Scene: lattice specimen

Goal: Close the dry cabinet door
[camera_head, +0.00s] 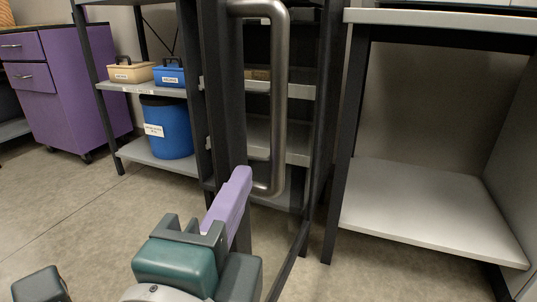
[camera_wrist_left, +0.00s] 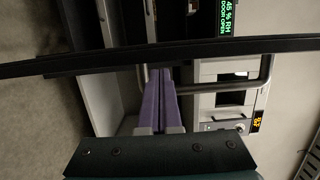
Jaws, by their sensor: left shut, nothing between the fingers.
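The dry cabinet door (camera_head: 222,90) has a dark frame and stands open in the middle of the head view. Its grey metal handle (camera_head: 279,100) is a tall vertical bar. In the left wrist view the door frame (camera_wrist_left: 215,47) crosses as a dark band, with the handle (camera_wrist_left: 267,68) below it. A green display (camera_wrist_left: 228,18) there reads DOOR OPEN. My left gripper (camera_head: 240,178) has purple fingers, shut and empty, close to the lower end of the handle. The fingers also show in the left wrist view (camera_wrist_left: 158,75). I cannot tell whether they touch the door.
A shelf rack (camera_head: 150,87) at left carries a beige box (camera_head: 131,72), a blue box (camera_head: 169,76) and a blue bin (camera_head: 168,128). A purple drawer cabinet (camera_head: 75,95) stands farther left. A bench (camera_head: 435,200) with a low shelf is at right. The floor at left is clear.

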